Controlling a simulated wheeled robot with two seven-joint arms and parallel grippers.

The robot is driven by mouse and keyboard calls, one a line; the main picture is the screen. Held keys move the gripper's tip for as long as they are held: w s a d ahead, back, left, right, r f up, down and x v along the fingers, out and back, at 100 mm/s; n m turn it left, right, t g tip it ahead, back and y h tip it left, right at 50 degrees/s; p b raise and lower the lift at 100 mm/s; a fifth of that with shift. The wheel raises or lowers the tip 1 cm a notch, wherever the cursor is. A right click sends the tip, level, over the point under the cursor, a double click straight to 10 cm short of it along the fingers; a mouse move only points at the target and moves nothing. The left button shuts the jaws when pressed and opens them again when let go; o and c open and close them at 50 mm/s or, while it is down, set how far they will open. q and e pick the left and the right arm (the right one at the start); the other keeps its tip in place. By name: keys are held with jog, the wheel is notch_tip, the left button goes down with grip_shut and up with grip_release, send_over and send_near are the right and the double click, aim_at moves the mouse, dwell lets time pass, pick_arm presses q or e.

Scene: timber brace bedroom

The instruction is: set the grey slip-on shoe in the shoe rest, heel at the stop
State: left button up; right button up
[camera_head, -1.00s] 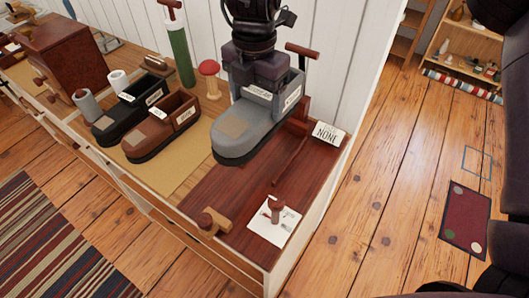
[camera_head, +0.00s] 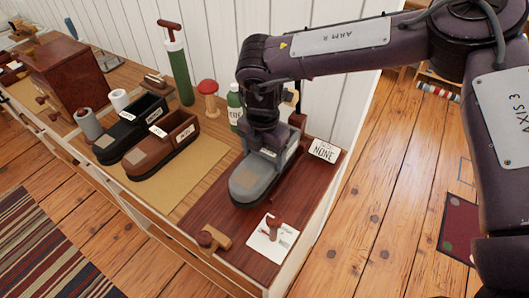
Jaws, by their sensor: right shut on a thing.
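The grey slip-on shoe (camera_head: 256,184) has a dark sole and a tan toe patch. Its toe points to the front left and its heel to the back right. My right gripper (camera_head: 268,140) comes down from above and is shut on its heel end, hiding part of the opening. The shoe is over the dark red-brown shoe rest (camera_head: 197,208) at the dresser's right end. A red-brown upright (camera_head: 298,122) stands behind the heel; the arm and shoe hide whether they touch. I cannot tell whether the sole rests fully on the wood. My left gripper is not in view.
Black (camera_head: 125,128) and brown (camera_head: 163,147) shoes stand on a tan mat to the left. A green pump (camera_head: 178,68), red-topped wooden mushroom (camera_head: 208,95) and green bottle (camera_head: 234,103) stand behind. A white card (camera_head: 271,239), wooden clamp (camera_head: 212,238) and "NONE" sign (camera_head: 324,150) are nearby.

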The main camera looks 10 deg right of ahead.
jog(key=shift+w+d+f, duration=0.2)
jog(key=shift+d+f, duration=0.05)
jog(key=shift+f, duration=0.3)
jog(key=shift+a, duration=0.1)
jog(key=shift+s+f, duration=0.15)
jog(key=shift+f, duration=0.45)
jog(key=o, duration=1.3)
notch_tip(320, 180, up, 13)
jog(key=shift+r+b, duration=0.1)
jog(key=shift+b, duration=0.65)
